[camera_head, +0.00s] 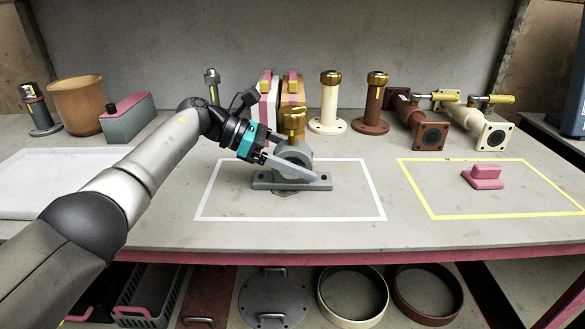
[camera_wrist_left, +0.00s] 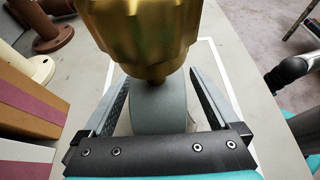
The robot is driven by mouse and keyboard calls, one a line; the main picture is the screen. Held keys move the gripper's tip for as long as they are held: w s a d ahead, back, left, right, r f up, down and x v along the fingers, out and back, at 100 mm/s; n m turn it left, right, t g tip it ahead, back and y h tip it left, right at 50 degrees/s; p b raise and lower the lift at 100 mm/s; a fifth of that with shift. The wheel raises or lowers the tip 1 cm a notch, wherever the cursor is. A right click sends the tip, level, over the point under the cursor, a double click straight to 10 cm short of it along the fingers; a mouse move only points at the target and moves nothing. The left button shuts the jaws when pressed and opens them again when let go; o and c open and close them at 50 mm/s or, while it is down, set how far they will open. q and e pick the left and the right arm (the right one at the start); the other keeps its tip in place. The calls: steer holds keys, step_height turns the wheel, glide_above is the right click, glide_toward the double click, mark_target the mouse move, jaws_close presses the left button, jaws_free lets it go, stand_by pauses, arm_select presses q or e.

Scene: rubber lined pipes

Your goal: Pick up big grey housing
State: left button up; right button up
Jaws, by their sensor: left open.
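The big grey housing (camera_head: 268,181) stands upright on the bench inside the white-outlined rectangle, with a flat base and a rounded body. A gold ribbed cap (camera_head: 292,121) sits on its top. My left gripper (camera_head: 303,170) comes in from the left at the housing's upper body, below the cap. In the left wrist view the gripper (camera_wrist_left: 157,78) is open, with one finger on each side of the grey housing (camera_wrist_left: 158,108). The gold cap (camera_wrist_left: 140,35) hides part of the housing there. Finger contact cannot be told. My right gripper is not in view.
A pink block (camera_head: 485,177) lies in the yellow-outlined rectangle (camera_head: 430,213) at right. Behind stand a cream pipe (camera_head: 329,105), a brown pipe (camera_head: 374,105) and valve-like fittings (camera_head: 480,122). A white tray (camera_head: 50,180) is at left. Rings and lids lie on the shelf below.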

arm_select(q)
steer(key=shift+d+f, duration=0.35)
steer(key=shift+d, duration=0.25)
steer(key=shift+c, duration=0.4)
jaws_close()
steer(key=shift+w+r, duration=0.1)
steer(key=shift+r, duration=0.05)
